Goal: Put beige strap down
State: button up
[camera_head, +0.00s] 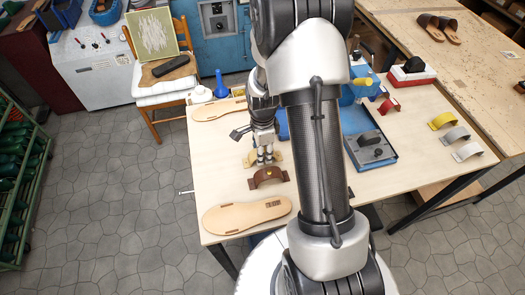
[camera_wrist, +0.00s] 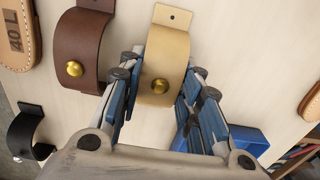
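The beige strap (camera_wrist: 169,50), an arched band with a brass stud and a hole in its end tab, is between my gripper's fingers in the wrist view. In the head view the beige strap (camera_head: 250,159) shows at the wooden table's surface, partly hidden by the fingers. My gripper (camera_head: 265,161) points down at it, with one finger at each side edge. In the wrist view my gripper (camera_wrist: 160,82) has its fingertips close to both edges. I cannot tell whether they press on it.
A brown strap (camera_head: 268,177) stands close in front. A tan sole (camera_head: 247,214) lies at the table's (camera_head: 215,165) near left, another sole (camera_head: 219,108) at the back. A black strap (camera_wrist: 24,130) shows in the wrist view. A blue tray (camera_head: 386,163) is to the right.

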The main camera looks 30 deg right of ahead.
jog(key=o, duration=0.5)
jog(key=s+a+r+n+t+p, duration=0.1)
jog(key=a+r+n, duration=0.1)
jog(key=r, duration=0.8)
jog(key=s+a+r+n+p, duration=0.1)
jog(key=r+n+p, duration=0.1)
jog(key=r, duration=0.8)
jog(key=s+a+r+n+t, duration=0.1)
jog(key=s+a+r+n, duration=0.2)
jog(key=s+n, duration=0.2)
jog(key=s+a+r+n+t, duration=0.1)
jog(key=s+a+r+n, duration=0.2)
jog(key=s+n, duration=0.3)
jog(key=s+a+r+n+t, duration=0.1)
jog(key=s+a+r+n, duration=0.2)
jog(key=s+r+n, duration=0.2)
jog(key=shift+s+a+r+n+t, duration=0.1)
jog(key=shift+s+r+n+t, duration=0.2)
jog(key=shift+s+n, duration=0.25)
